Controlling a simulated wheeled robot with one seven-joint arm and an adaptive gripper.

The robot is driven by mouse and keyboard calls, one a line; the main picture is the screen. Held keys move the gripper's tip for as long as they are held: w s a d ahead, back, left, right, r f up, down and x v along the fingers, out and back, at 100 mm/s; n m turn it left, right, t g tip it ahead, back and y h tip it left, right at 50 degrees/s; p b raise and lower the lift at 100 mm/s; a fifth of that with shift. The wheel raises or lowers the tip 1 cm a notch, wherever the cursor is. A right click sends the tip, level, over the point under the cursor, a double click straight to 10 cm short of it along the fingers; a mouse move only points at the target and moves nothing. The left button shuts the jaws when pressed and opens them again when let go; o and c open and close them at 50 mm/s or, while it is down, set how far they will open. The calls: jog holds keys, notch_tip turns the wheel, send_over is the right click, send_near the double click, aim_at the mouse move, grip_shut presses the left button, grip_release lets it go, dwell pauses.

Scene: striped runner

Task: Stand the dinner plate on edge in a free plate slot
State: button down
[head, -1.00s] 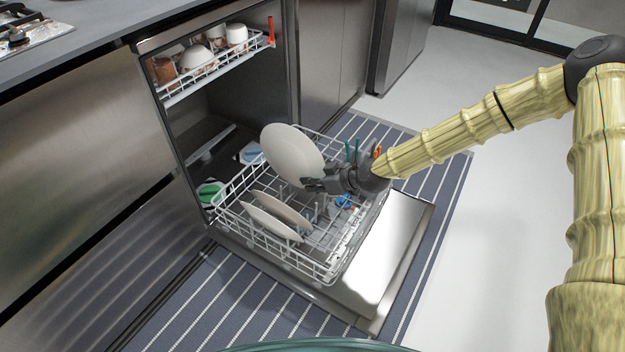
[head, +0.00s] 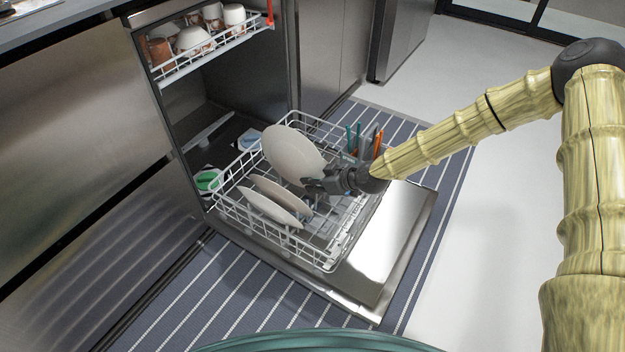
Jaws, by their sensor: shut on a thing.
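The white dinner plate (head: 291,155) is tilted steeply over the back half of the lower dishwasher rack (head: 228,212). My gripper (head: 317,185) is shut on the plate's lower right rim. The plate's lower edge is close to the rack tines, but I cannot tell whether it touches them. Two other plates, a rear one (head: 279,195) and a front one (head: 268,208), lean in slots in the front left part of the rack. The slots under and behind the held plate are partly hidden by it.
The upper rack (head: 215,50) holds several cups and bowls. Cutlery with coloured handles (head: 378,143) stands at the rack's back right. The open dishwasher door (head: 395,235) lies flat over the striped runner (head: 245,300). Pale floor on the right is clear.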

jog(key=shift+f+b, duration=2.25)
jog(key=shift+f, duration=1.9)
jog(key=shift+s+f, duration=0.15)
jog(key=shift+s, duration=0.05)
jog(key=c, duration=1.5)
grip_release()
jog(key=shift+s+d+f, duration=0.1)
jog(key=shift+f, duration=0.05)
jog(key=shift+v, duration=0.8)
jog(key=shift+o, duration=0.7)
jog(key=r+v, duration=0.1)
jog(key=v, duration=0.9)
jog(key=shift+w, duration=0.3)
jog(key=shift+r, duration=0.2)
